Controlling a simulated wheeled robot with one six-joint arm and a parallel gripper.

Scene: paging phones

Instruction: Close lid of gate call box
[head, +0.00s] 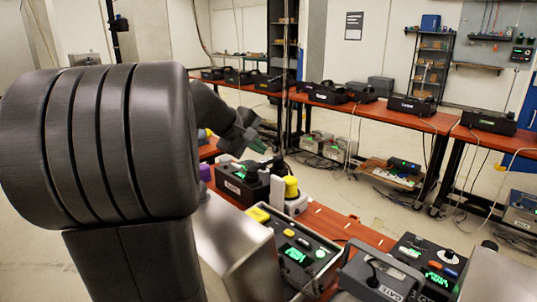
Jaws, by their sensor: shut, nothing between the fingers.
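A grey box part with "GATE" lettering (388,280) is at the bottom right, cut off by the lower edge. Beside it on the right is a dark control panel (430,262) with green displays and coloured buttons. A grey metal cover (488,278) stands at that panel's right; I cannot tell whether it is the gate box's lid. My gripper (247,140) is dark, small in view and partly hidden behind my arm. It is shut and empty, up and left of the gate box and apart from it, over the left part of the bench.
Another panel (297,252) with a green display has a raised metal cover (232,242) on its left. A black device (245,182) and a yellow-topped item (291,188) stand behind it. Red tables (445,122) with black cases line the back; grey floor lies between.

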